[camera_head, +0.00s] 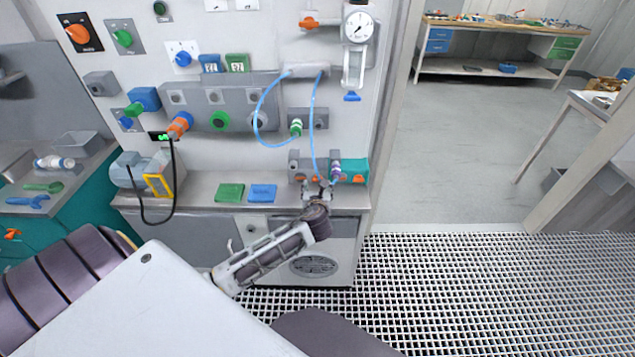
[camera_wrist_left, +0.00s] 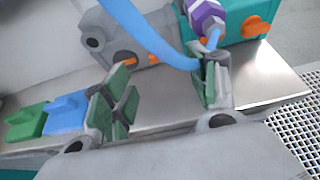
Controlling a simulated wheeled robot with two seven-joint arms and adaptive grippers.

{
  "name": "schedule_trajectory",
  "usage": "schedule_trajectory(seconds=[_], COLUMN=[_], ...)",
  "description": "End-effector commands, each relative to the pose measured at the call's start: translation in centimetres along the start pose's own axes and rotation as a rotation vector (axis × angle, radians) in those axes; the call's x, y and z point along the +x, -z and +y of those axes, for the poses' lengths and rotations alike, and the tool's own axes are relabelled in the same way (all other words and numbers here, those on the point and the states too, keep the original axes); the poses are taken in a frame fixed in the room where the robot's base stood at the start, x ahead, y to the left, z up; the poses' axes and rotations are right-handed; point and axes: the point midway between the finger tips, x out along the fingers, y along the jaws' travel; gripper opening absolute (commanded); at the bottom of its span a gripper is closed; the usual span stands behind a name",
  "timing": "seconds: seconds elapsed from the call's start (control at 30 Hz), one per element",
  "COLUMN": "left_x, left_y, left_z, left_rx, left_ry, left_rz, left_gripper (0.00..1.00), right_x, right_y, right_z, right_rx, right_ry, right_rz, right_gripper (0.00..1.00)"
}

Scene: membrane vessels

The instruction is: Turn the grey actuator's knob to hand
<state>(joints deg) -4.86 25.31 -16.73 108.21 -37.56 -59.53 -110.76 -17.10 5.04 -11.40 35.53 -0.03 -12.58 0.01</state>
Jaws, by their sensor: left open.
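The grey actuator (camera_head: 295,162) sits at the back of the bench ledge, left of a teal actuator (camera_head: 357,165). Its orange knob (camera_head: 300,177) is low on its front; in the left wrist view the grey actuator (camera_wrist_left: 100,28) shows orange parts (camera_wrist_left: 124,58) partly behind a blue hose (camera_wrist_left: 150,35). The knob's markings are too small to read. My left gripper (camera_head: 318,187) is in front of the actuators, its fingers spread with green pads; in the wrist view the gap (camera_wrist_left: 165,92) holds nothing clear. I cannot tell whether a finger touches the hose. My right gripper is not in view.
A purple hose fitting (camera_wrist_left: 205,14) stands by the right finger. Green (camera_head: 230,192) and blue (camera_head: 262,193) blocks lie on the ledge to the left. Blue hoses hang in front of the panel. A pump (camera_head: 140,170) stands farther left. The grating floor at right is clear.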

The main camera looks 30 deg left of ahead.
Motion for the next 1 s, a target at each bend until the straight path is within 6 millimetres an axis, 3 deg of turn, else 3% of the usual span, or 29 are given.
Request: schedule_trajectory(seconds=[0.2,0.6,1.0], left_x=[2.4,6.2,7.5], left_y=[0.0,0.0,0.0], left_z=[0.0,0.0,0.0], left_rx=[-0.002,0.000,0.000], left_ry=[0.000,0.000,0.001], left_rz=[0.001,0.000,0.001], left_gripper=[0.59,0.59,0.59], right_x=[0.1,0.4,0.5], right_y=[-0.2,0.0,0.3], right_z=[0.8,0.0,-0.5], right_rx=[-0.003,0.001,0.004], right_ry=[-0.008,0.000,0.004], right_rz=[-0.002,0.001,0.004], right_gripper=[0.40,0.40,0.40])
